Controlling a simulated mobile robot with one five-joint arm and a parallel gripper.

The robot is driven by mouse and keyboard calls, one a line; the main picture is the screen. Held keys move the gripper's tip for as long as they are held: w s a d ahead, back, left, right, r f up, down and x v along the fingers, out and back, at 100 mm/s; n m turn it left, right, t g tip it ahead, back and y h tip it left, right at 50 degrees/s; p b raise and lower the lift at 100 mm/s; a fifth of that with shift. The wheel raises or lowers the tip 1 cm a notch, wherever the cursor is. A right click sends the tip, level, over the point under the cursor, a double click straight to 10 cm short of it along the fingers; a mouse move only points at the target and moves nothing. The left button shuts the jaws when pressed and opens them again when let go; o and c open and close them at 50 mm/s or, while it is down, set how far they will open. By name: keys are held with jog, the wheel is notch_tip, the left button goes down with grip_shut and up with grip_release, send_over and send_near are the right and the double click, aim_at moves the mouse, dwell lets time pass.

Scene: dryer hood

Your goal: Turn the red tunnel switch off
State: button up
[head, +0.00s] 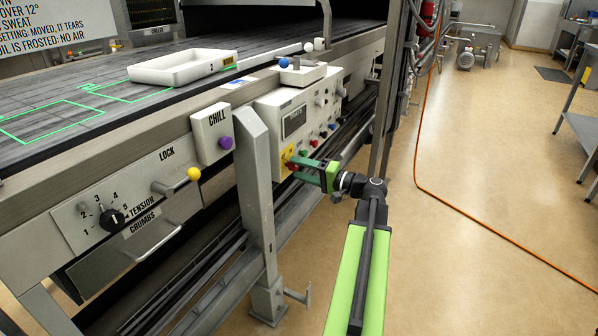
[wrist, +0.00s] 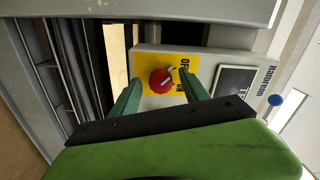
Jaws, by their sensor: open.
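The red tunnel switch (wrist: 162,80) is a round red knob on a yellow plate (wrist: 150,100) with OFF and ON lettering, partly readable. A pale mark on the knob slants toward the upper right in the wrist view. My gripper (wrist: 161,86) is open, its two green fingers to either side of the knob in that view. I cannot tell whether either finger touches it. In the head view my gripper (head: 295,167) reaches the lower left corner of the white control box (head: 264,125), where the yellow plate (head: 287,154) shows and my fingers partly hide the knob.
A grey upright post (head: 256,190) stands just left of the control box. The CHILL box (head: 206,120) with a purple knob (head: 226,142) and the LOCK lever with its yellow ball (head: 194,174) are further left. Open floor (head: 460,230) lies to the right, crossed by an orange hose (head: 418,150).

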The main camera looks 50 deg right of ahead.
jog(key=v, duration=1.7)
jog(key=shift+s, duration=0.25)
jog(key=shift+f, duration=0.1)
